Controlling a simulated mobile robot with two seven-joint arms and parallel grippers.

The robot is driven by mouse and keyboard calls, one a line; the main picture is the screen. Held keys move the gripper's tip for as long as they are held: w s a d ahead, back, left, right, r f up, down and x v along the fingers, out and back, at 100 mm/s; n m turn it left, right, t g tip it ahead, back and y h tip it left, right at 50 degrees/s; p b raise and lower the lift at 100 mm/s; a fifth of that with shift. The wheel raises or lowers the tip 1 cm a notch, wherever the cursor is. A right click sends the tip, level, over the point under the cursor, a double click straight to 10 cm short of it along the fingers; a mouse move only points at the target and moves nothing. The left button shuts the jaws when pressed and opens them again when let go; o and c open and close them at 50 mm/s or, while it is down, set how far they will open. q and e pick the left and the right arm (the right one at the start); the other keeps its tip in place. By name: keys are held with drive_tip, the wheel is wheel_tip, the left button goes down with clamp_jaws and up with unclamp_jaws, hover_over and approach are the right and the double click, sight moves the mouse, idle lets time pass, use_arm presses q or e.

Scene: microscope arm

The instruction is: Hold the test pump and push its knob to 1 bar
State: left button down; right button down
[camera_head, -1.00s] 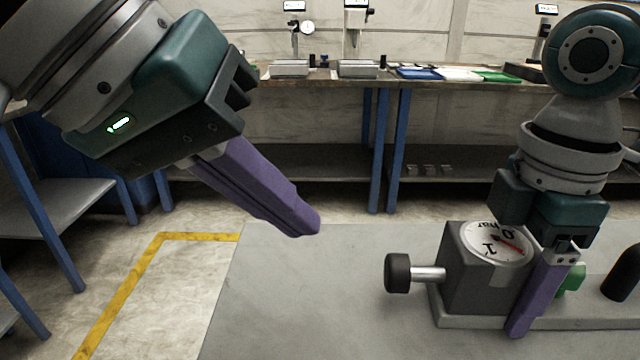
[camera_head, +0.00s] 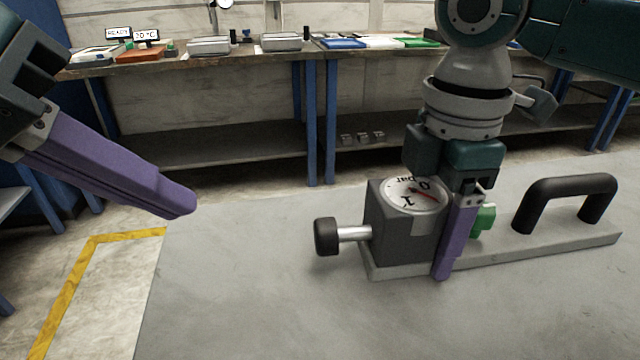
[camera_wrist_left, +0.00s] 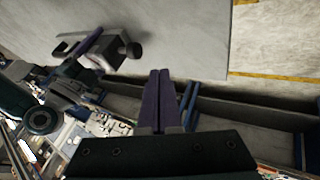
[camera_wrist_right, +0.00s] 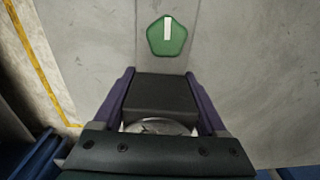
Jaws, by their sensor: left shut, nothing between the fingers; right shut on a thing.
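The test pump is a dark grey block (camera_head: 403,238) on a light base plate, with a round dial (camera_head: 413,194) on top. The dial's red needle lies near the 0 mark. Its black knob (camera_head: 326,236) sticks out to the left on a silver rod (camera_head: 355,233). My right gripper (camera_head: 447,262) is shut on the pump block; in the right wrist view its purple fingers (camera_wrist_right: 158,90) lie along both sides of the block. My left gripper (camera_head: 180,203) is shut and empty, left of the knob and apart from it. It also shows in the left wrist view (camera_wrist_left: 159,78).
A green pentagonal part (camera_head: 484,219) with a white bar and a black handle (camera_head: 568,200) are on the base plate right of the block. The grey tabletop (camera_head: 240,290) is bare at the left and front. A workbench (camera_head: 240,58) stands behind.

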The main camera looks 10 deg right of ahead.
sight(327, 230)
use_arm(q)
drive_tip(key=shift+a, duration=0.15)
drive_tip(key=x, duration=0.9)
drive_tip(key=shift+d+f, duration=0.2)
drive_tip(key=shift+f, duration=0.05)
drive_tip(key=d, duration=0.3)
drive_tip(key=shift+d+f, duration=0.15)
drive_tip(key=shift+d, duration=0.45)
drive_tip(key=d, duration=0.3)
drive_tip(key=shift+s+d, duration=0.1)
drive_tip(key=shift+d, duration=0.05)
use_arm(e)
drive_tip(key=shift+a, duration=0.1)
